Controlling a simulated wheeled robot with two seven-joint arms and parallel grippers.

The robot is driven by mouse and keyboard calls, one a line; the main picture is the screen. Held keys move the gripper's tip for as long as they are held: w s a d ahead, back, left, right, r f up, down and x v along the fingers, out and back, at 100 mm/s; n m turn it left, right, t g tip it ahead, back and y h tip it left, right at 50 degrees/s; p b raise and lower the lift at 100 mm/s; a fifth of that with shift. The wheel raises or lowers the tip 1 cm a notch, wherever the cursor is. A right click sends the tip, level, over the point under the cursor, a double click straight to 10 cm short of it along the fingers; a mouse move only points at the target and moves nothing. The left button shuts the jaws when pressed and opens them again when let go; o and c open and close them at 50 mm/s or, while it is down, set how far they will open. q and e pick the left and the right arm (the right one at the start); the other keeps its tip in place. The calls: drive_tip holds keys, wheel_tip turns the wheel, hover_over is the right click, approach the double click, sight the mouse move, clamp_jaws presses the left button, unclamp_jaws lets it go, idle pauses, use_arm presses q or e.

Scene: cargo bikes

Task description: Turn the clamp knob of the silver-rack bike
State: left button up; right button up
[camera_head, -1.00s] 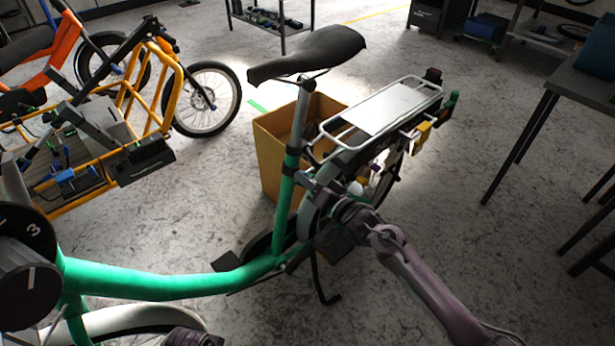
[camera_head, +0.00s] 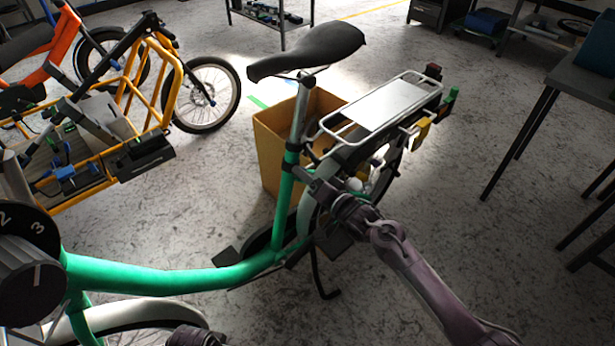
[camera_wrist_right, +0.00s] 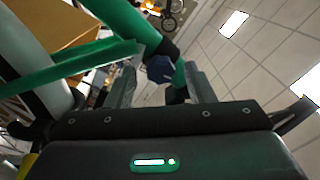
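The silver-rack bike has a green frame (camera_head: 160,279), a black saddle (camera_head: 307,52) and a silver rear rack (camera_head: 382,110). A dark clamp collar (camera_head: 292,146) sits on its seat tube below the saddle. In the right wrist view the dark blue clamp knob (camera_wrist_right: 160,68) shows beside the green tube. My right gripper (camera_head: 312,182) is at the seat tube, below the rack's front end. Its fingers are apart, with the knob between or just beyond their tips; contact cannot be told.
An ochre bin (camera_head: 280,145) stands behind the seat tube. An orange bike with a yellow cargo frame (camera_head: 150,85) is at the left. A dark table (camera_head: 580,85) stands at the right. A numbered dial (camera_head: 30,255) is at the near left. Floor right of the bike is clear.

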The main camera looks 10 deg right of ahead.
drive_tip(key=shift+s, duration=0.1)
use_arm(q)
drive_tip(key=f, duration=0.1)
drive_tip(key=f+p, duration=0.1)
drive_tip(key=f, duration=0.2)
drive_tip(key=shift+a+f, duration=0.25)
drive_tip(key=shift+a, duration=0.05)
use_arm(e)
drive_tip(key=v, duration=0.7)
drive_tip(key=shift+s+d, duration=0.2)
drive_tip(key=shift+d, duration=0.05)
